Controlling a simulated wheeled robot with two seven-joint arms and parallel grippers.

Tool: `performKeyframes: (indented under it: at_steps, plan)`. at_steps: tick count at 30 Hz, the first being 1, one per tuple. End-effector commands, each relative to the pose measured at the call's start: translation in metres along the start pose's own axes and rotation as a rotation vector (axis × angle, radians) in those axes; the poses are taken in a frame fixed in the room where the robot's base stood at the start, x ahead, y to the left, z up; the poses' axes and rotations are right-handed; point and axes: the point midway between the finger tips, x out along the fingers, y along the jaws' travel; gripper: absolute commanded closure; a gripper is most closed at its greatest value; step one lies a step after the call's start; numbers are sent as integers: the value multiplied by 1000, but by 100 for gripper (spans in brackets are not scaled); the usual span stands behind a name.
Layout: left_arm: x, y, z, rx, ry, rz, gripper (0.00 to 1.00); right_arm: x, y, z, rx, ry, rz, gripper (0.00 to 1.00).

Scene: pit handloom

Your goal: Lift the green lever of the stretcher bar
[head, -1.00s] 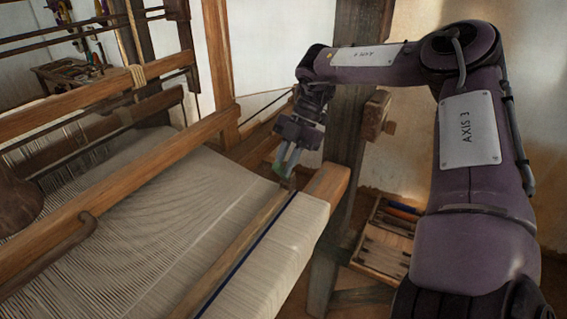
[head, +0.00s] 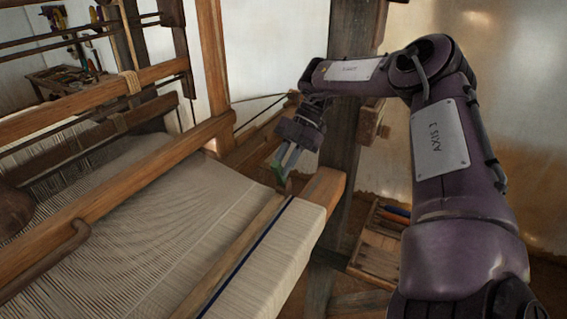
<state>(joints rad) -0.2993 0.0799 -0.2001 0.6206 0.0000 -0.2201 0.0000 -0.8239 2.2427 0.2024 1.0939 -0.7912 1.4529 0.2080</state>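The stretcher bar (head: 232,252) is a long wooden strip lying across the pale cloth, beside a dark blue stripe. The lever looks tilted up from the bar. My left gripper is not in view.
The cloth beam (head: 268,262) runs along the front right, with a wooden post (head: 343,130) behind its far end. A wooden frame rail (head: 120,195) crosses above the warp on the left. A wooden tool tray (head: 378,255) stands low at the right.

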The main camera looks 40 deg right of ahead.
Motion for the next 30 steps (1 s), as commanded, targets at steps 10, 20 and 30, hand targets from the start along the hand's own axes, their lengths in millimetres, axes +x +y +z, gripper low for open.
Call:
performKeyframes:
  at_steps: [10, 20, 30]
  plan:
    - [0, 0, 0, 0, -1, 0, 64, 0, 0, 0, 0, 0, 0, 60]
    - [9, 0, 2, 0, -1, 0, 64, -20, 3, -18, -4, -4, 2, 60]
    - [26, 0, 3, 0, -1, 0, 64, -81, 10, -74, -4, -6, 3, 60]
